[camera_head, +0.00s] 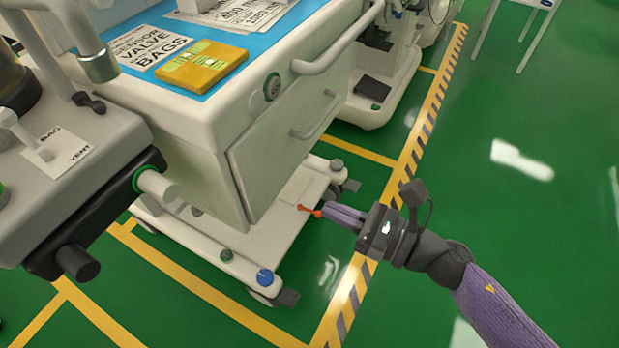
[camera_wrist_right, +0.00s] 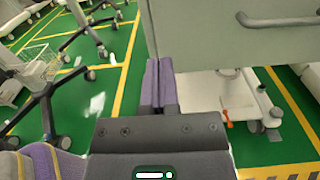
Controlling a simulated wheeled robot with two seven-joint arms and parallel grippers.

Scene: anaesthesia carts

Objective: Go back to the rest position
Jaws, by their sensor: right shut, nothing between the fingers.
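My right gripper (camera_head: 322,212) reaches in from the lower right in the head view. It is shut and empty, in front of the anaesthesia cart's drawers and above its low white base. In the right wrist view its two purple fingers (camera_wrist_right: 159,88) are pressed together, pointing at the cart's pale drawer front (camera_wrist_right: 220,45). A small orange-red item (camera_head: 309,210) shows by the fingertips in the head view. In the wrist view it shows apart from the fingers, near the cart's base (camera_wrist_right: 228,120). My left gripper is not in view.
The anaesthesia cart (camera_head: 190,125) stands close on the left, with a yellow pack (camera_head: 203,66) on its blue top. Drawer handles (camera_head: 318,116) stick out towards my right arm. Green floor (camera_head: 520,230) is open on the right. Wheeled stands (camera_wrist_right: 45,95) show in the wrist view.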

